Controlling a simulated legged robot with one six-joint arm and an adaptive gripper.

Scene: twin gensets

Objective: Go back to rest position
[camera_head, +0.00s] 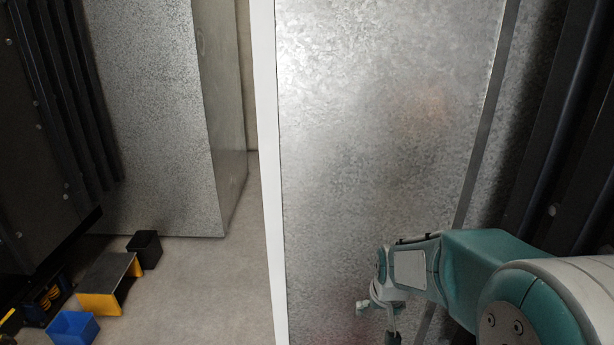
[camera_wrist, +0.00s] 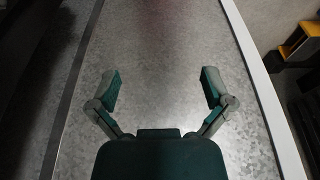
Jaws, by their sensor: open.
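My gripper (camera_head: 378,322) is at the lower right of the head view, at the end of my teal and white arm, in front of a galvanized metal panel (camera_head: 370,120). In the wrist view my gripper (camera_wrist: 161,88) shows two fingers spread wide with nothing between them. The same metal panel (camera_wrist: 160,50) fills most of the view beyond the fingers. I cannot tell how far the fingertips are from it.
A white edge strip (camera_head: 268,170) borders the panel. At left are a galvanized box (camera_head: 155,120), a dark ribbed machine (camera_head: 40,120), a yellow-legged step (camera_head: 108,280), a blue bin (camera_head: 72,328) and a black bin (camera_head: 146,248). Grey floor (camera_head: 205,290) between is clear.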

